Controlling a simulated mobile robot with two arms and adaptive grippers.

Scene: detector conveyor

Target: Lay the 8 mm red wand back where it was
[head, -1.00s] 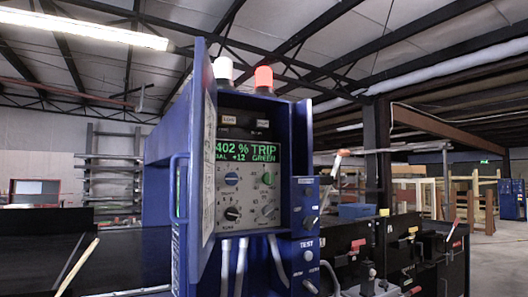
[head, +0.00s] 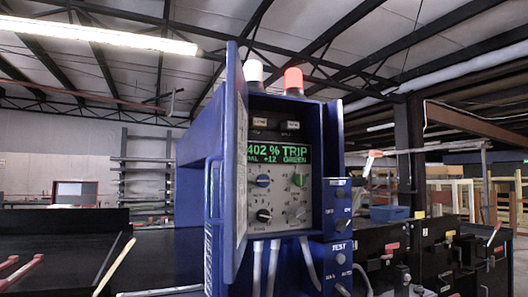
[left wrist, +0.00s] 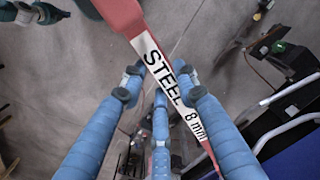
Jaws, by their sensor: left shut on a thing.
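The red wand (left wrist: 123,15) with a white "STEEL 8 mm" label runs slantwise through the left wrist view, from the top to the lower right. My left gripper (left wrist: 157,84) is shut on it, with its blue fingers on either side of the label. The far ends of the wand are cut off or hidden. In the head view red bar-like shapes (head: 22,273) show at the lower left edge. I cannot tell whether they are the same wand.
A blue detector cabinet (head: 240,150) stands in the middle, its display (head: 278,153) reading "402 % TRIP". A dark conveyor surface (head: 60,255) lies at left, with a pale stick (head: 115,266) near it. Black stands (head: 430,245) with coloured-handled items are at right.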

